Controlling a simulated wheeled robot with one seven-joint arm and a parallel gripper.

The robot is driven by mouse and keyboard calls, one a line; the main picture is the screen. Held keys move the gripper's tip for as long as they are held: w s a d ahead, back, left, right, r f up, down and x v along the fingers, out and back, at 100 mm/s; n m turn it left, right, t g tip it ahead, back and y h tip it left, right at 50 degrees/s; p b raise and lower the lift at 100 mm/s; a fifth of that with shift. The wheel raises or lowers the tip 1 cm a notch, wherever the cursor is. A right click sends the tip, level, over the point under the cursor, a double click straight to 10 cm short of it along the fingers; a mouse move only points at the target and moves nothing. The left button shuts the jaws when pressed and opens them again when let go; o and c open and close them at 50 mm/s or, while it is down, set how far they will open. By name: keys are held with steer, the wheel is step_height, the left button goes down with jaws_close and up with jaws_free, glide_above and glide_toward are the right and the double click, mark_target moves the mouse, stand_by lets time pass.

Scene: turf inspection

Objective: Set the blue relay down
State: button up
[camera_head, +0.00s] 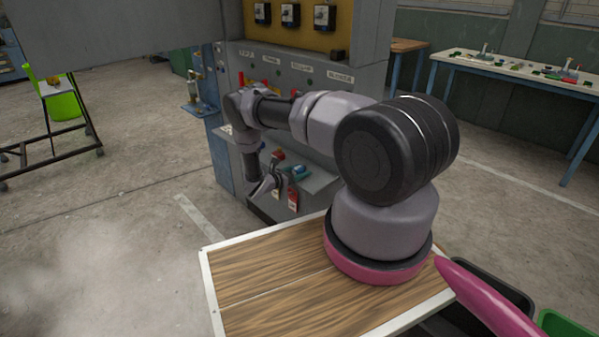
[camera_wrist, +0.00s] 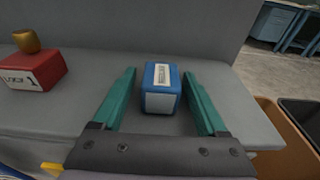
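The blue relay (camera_wrist: 161,88), a small blue box with a white label on top and a pale front face, sits upright on a grey shelf (camera_wrist: 85,82) in the wrist view. My gripper (camera_wrist: 160,73) has its two teal fingers on either side of the relay, with a visible gap on both sides. The gripper is open and does not hold the relay. In the head view my gripper (camera_head: 289,172) is low over the cabinet's shelf, small and partly hidden by the arm, and the relay is hard to make out there.
An orange-brown bin (camera_wrist: 283,138) is beyond the shelf's right edge. Red tags (camera_head: 293,200) hang at the shelf front. A wall panel rises behind the relay.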

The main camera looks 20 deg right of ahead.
steer(key=shift+a+r, duration=0.15)
steer(key=shift+a, duration=0.05)
steer(key=v, duration=1.2)
steer(key=s+d+r+m+g+y, duration=0.1)
steer(key=s+r+m+g+y, duration=0.35)
steer(key=r, duration=1.05)
steer(key=w+d+r+m+g+y, duration=0.1)
steer(key=r+m+g, duration=0.1)
steer(key=r+m, duration=0.9)
steer(key=s+a+r+m+t+y, duration=0.1)
steer(key=s+r+m+y, duration=0.15)
steer(key=s+r, duration=0.4)
steer(key=s+a+r+m+t+y, duration=0.1)
steer(key=s+r+y, duration=0.25)
steer(key=r, duration=0.65)
steer(key=s+a+r+m+y, duration=0.1)
steer(key=s+r+m+y, duration=0.1)
steer(key=s+r, duration=0.5)
steer(key=s+a+r+m+t+y, duration=0.2)
steer(key=s+r+t, duration=0.1)
steer(key=s, duration=0.4)
steer(key=s+a+r+m+t+y, duration=0.1)
steer(key=s+a+r+m+t, duration=0.2)
steer(key=s+r, duration=0.3)
steer(key=shift+s+a+r+y, duration=0.2)
steer(key=shift+s+r+y, duration=0.05)
steer(key=shift+s+y, duration=0.1)
